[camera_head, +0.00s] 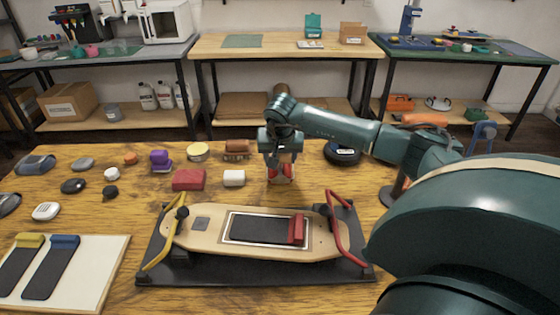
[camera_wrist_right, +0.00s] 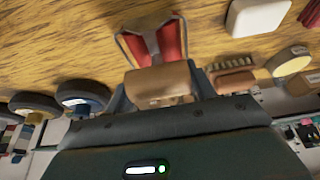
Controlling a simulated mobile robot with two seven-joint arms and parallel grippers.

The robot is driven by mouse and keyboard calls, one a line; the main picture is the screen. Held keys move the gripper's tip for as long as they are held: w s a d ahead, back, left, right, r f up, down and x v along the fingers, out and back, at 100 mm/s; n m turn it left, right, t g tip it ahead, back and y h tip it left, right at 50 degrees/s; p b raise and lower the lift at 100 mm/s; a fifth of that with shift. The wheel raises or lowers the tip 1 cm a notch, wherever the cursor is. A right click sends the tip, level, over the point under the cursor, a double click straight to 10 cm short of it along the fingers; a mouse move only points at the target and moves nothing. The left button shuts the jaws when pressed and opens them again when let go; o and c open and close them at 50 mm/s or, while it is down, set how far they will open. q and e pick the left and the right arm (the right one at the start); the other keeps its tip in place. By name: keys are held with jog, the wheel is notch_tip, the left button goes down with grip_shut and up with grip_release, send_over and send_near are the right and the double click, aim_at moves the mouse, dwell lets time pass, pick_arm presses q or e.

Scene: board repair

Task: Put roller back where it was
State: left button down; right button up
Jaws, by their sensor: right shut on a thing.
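My right gripper (camera_head: 282,170) is low over the table behind the skateboard. In the right wrist view (camera_wrist_right: 162,92) it is shut on a tan, rounded piece, which looks like the roller (camera_wrist_right: 160,83). A red and grey frame-like part (camera_wrist_right: 160,38) adjoins it; I cannot tell whether this belongs to the roller or is a stand. Red also shows under the gripper in the head view (camera_head: 281,178). Contact with the table is unclear. The skateboard deck (camera_head: 190,232) lies in a black fixture with a dark sheet and red bar on top. My left gripper is not in view.
A white block (camera_head: 234,178), red block (camera_head: 189,180), brown brush (camera_head: 237,148) and cream disc (camera_head: 198,152) lie left of the gripper. A pale board (camera_head: 95,278) holds two dark sheets at front left.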

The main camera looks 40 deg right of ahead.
jog(key=shift+f, duration=0.7)
jog(key=shift+f, duration=0.25)
jog(key=shift+s+f+b, duration=0.15)
jog(key=shift+f+b, duration=0.2)
jog(key=shift+b, duration=0.1)
jog(key=shift+c, duration=0.4)
jog(key=o, duration=1)
jog(key=shift+f, duration=0.15)
jog(key=shift+o, duration=0.2)
jog(key=shift+r+p, duration=0.3)
jog(key=shift+r, duration=0.15)
jog(key=v, duration=1.2)
jog(key=shift+r+p, duration=0.3)
jog(key=shift+r, duration=0.05)
